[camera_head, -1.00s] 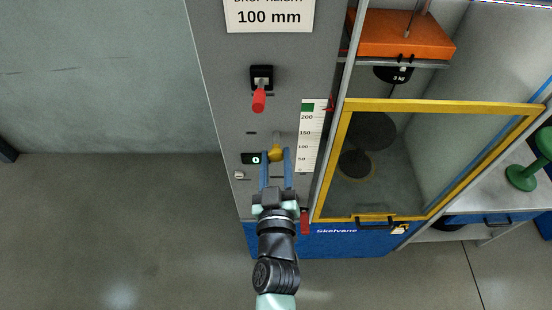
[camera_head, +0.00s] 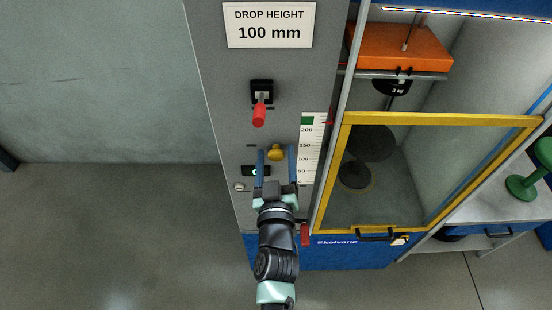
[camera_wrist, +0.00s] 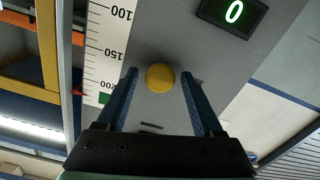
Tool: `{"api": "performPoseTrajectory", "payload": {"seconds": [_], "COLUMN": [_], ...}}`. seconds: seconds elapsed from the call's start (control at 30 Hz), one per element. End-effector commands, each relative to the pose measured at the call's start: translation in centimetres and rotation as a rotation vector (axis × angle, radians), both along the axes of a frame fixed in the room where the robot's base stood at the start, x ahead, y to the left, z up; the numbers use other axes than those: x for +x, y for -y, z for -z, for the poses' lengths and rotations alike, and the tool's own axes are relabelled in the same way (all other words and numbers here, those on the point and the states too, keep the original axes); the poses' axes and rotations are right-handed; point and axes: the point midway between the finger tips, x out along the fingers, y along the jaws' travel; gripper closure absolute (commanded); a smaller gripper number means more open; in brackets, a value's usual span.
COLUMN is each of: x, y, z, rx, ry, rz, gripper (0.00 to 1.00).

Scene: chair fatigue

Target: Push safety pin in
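The safety pin appears to be the yellow round knob (camera_head: 276,153) on the grey machine panel, beside the height scale. The wrist view shows the knob (camera_wrist: 160,77) end-on between my fingertips. My gripper (camera_head: 276,155) is open, with its two blue fingers either side of the knob. In the wrist view my gripper (camera_wrist: 160,85) has a clear gap between each finger and the knob. How far the knob stands out from the panel is hard to tell.
A red-handled lever (camera_head: 259,112) sits above the knob. A small digital display (camera_wrist: 233,14) reads 0. The white height scale (camera_head: 309,150) is close on the right. A yellow-framed door (camera_head: 430,119) and an orange block (camera_head: 400,46) are further right.

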Motion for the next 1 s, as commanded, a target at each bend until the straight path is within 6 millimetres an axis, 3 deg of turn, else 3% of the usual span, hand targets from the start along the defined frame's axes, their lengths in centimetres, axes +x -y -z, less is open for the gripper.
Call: {"api": "performPoseTrajectory", "payload": {"seconds": [0.33,0.47,1.0], "x": [-0.2,-1.1,-10.5], "y": [0.0,0.0,0.0], "z": [0.1,0.3,0.4], "rx": [0.0,-0.001,0.0], "ry": [-0.002,-0.003,-0.003], "rz": [0.001,0.001,0.0], "gripper": [0.27,0.27,0.27]}}
